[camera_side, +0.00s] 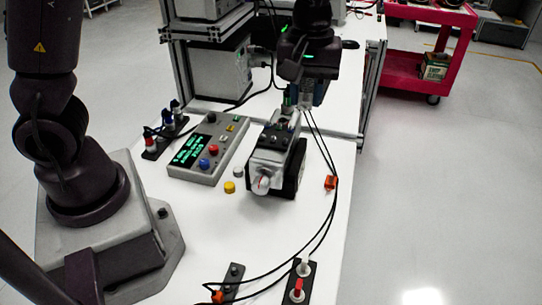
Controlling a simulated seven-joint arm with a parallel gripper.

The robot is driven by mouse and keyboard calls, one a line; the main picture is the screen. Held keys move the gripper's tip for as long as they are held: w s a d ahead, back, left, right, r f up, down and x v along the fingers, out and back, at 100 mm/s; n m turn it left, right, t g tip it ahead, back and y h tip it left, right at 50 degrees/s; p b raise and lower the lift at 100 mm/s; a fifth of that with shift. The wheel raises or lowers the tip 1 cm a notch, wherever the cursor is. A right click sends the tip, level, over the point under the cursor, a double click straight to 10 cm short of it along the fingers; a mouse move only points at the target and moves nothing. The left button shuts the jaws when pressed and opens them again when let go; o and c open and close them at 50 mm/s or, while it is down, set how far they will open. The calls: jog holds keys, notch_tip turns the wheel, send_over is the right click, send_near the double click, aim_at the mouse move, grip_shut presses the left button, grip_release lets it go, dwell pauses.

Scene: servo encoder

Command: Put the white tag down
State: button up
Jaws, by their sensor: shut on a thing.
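My gripper (290,105) is in the back middle, fingers pointing down at the rear end of the servo motor (268,158). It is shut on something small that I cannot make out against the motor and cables. A small white disc (238,172), which may be the white tag, is on the white table between the control box and the motor. A yellow disc (230,187) is just in front of it. The motor lies on a black mount (292,178), with its round silver end toward the front.
A grey control box (208,148) with a lit green screen stands left of the motor. Black cables with an orange clip (330,182) loop down the right side. Black socket strips (298,280) are at the front. The table (190,225) is clear in the middle front.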

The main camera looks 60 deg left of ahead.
jog(key=s+a+m, duration=0.1)
jog(key=s+a, duration=0.1)
jog(key=s, duration=0.7)
jog(key=s+a, duration=0.2)
jog(key=s, duration=0.8)
send_over(268, 156)
jog(key=f, duration=0.8)
jog(key=shift+s+f, duration=0.3)
jog(key=shift+s, duration=0.05)
jog(key=shift+w+f, duration=0.2)
jog(key=shift+f, duration=0.1)
jog(key=shift+w+f, duration=0.1)
jog(key=shift+f, duration=1.5)
